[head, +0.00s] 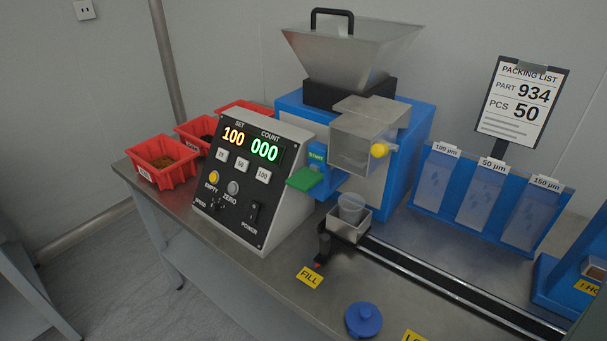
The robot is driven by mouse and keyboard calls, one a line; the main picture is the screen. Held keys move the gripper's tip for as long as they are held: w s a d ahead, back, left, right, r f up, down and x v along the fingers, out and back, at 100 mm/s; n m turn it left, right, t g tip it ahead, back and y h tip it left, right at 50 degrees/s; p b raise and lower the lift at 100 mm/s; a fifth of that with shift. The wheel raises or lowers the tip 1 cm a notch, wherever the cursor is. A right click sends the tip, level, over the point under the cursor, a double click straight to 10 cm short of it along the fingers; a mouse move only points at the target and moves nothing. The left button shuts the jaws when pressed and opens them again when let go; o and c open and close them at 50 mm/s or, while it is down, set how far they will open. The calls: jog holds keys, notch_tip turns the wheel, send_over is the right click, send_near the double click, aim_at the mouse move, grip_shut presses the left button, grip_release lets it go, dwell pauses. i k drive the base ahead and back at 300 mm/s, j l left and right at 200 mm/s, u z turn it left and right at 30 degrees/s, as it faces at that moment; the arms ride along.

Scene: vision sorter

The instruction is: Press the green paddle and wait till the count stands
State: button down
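The green paddle (304,178) sticks out at the front of the blue sorter (420,125), just below a small blue START label (317,155). Nothing touches the paddle. The control panel (222,218) left of it shows SET 100 in orange and COUNT 000 in green on its display (250,145). A clear cup (350,208) stands in a small holder (341,228) on the rail, below the clear chute box with a yellow knob (379,150). My gripper is not in view.
Red bins (162,165) stand at the left. A packing list (521,103) reads part 934, pcs 50. Pouches (488,195) hang on a blue rack at right. A blue lid (363,320) lies in front. The bench between lid and panel is mostly clear.

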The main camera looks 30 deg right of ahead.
aim_at(305, 180)
jog(key=j+z, duration=0.1)
jog(key=z, duration=0.85)
jog(key=j+z, duration=0.2)
jog(key=z, duration=0.25)
jog(key=j+z, duration=0.4)
jog(key=j, duration=0.15)
jog(key=k+j+z, duration=0.2)
jog(key=j+z, duration=0.25)
jog(key=k+j, duration=0.1)
jog(key=j, duration=0.2)
jog(key=k+j, duration=0.15)
jog(key=j, duration=0.2)
jog(key=k+j+z, duration=0.1)
jog(key=j, duration=0.2)
